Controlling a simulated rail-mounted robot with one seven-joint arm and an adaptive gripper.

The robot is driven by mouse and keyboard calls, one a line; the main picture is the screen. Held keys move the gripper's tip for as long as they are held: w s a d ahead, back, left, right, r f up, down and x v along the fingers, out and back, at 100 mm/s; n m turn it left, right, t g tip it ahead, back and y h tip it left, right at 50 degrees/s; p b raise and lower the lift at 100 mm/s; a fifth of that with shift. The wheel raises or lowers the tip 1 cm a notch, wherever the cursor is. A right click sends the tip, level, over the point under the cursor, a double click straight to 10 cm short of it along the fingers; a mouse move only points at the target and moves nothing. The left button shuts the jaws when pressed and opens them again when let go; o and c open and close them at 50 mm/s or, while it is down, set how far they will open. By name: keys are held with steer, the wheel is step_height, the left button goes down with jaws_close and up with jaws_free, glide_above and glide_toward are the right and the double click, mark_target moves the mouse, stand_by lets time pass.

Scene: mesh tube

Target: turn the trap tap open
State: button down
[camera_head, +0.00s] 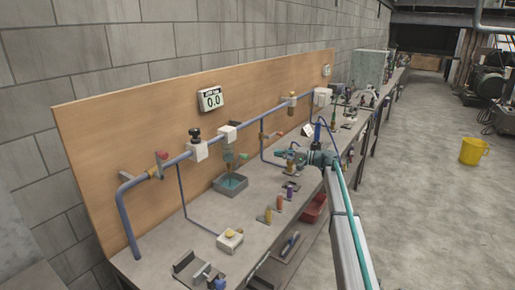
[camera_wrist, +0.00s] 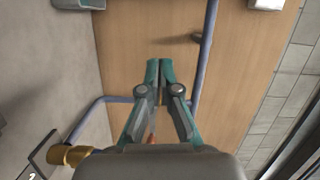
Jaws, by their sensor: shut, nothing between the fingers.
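My gripper (camera_wrist: 159,64) is shut, its two teal fingers together with nothing held. In the head view my gripper (camera_head: 285,154) is low over the bench, out from the wooden board. The frames do not clearly show which fitting is the trap tap. A small tap with an orange handle (camera_head: 278,134) sits by a drop pipe, close to my gripper. In the wrist view a sliver of orange (camera_wrist: 152,138) shows between my fingers, mostly hidden by them. A blue pipe (camera_wrist: 205,55) runs along the board to the right of the fingertips, apart from them.
The wooden board (camera_head: 100,150) backs the bench (camera_head: 165,245). A basin of teal liquid (camera_head: 231,185) and several small coloured pieces stand on the bench. A brass fitting (camera_wrist: 70,155) is at lower left in the wrist view. A yellow bucket (camera_head: 473,151) stands on the floor.

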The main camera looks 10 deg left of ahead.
steer(key=s+a+p, duration=0.2)
steer(key=a+p, duration=0.3)
steer(key=a, duration=0.6)
steer(key=shift+a, duration=0.3)
steer(key=shift+s+a+r+n+b, duration=0.2)
steer(key=shift+n+b, duration=0.4)
steer(key=shift+b, duration=0.8)
steer(key=s+n+b, duration=0.1)
steer(key=b, duration=0.2)
steer(key=s+a+r+n+h+b, duration=0.1)
steer(key=b, duration=0.2)
steer(key=n+b, duration=0.2)
steer(key=b, duration=0.1)
steer(key=shift+s+a+r, duration=0.15)
steer(key=shift+s+r, duration=0.15)
steer(key=shift+s, duration=0.1)
steer(key=shift+r, duration=0.1)
